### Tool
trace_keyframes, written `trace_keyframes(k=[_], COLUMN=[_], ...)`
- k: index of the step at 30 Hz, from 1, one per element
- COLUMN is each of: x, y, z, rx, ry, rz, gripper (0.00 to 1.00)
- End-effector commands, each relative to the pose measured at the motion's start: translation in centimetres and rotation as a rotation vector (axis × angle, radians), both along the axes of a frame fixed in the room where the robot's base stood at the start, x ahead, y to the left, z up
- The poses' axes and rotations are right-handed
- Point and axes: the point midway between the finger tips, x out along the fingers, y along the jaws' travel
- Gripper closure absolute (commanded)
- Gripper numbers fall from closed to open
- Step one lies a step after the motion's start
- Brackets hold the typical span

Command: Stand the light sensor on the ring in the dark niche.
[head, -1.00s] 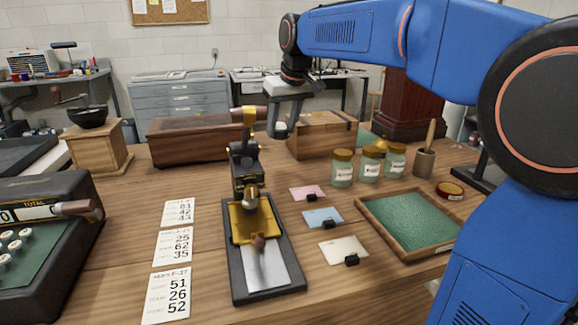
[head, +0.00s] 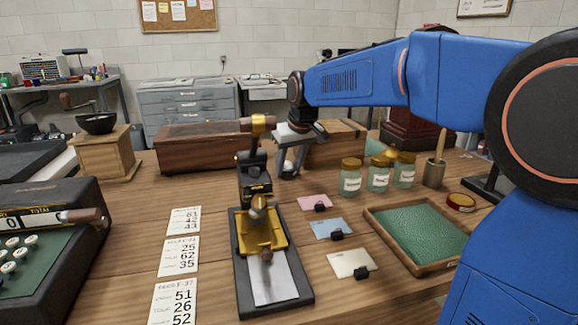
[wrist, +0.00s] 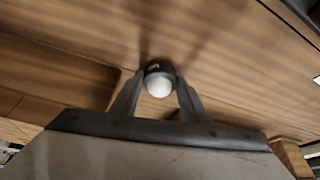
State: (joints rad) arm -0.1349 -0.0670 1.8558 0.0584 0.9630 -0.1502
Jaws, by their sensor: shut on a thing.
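The light sensor, a small dark body with a white dome (wrist: 159,86), is between the fingertips of my gripper (wrist: 158,92) in the wrist view. My gripper is shut on it. In the head view my gripper (head: 287,168) hangs low over the back of the table, between the long brown box and the lighter wooden box; the sensor is too small there to tell clearly. I cannot make out the ring or the dark niche in either view.
The lighter wooden box (head: 338,146) stands just right of my gripper, the long brown box (head: 200,148) to its left. A brass-and-black press (head: 255,180) stands in front. Glass jars (head: 378,177) and a green-lined tray (head: 372,212) are to the right.

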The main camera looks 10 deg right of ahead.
Motion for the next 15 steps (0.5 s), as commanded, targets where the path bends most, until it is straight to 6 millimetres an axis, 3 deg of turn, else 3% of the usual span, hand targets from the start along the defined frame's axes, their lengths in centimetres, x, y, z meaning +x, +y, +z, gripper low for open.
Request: trace_keyframes(k=[10,11,12,15], x=[-0.02,-0.02,-0.02,-0.01], y=[0.01,0.0,0.01,0.01], z=[-0.28,-0.27,-0.25,-0.24], rx=[0.0,0.0,0.0,0.0], ry=[0.0,0.0,0.0,0.0], rz=[0.0,0.0,0.0,0.0], gripper=[0.82,0.54,0.45,0.4])
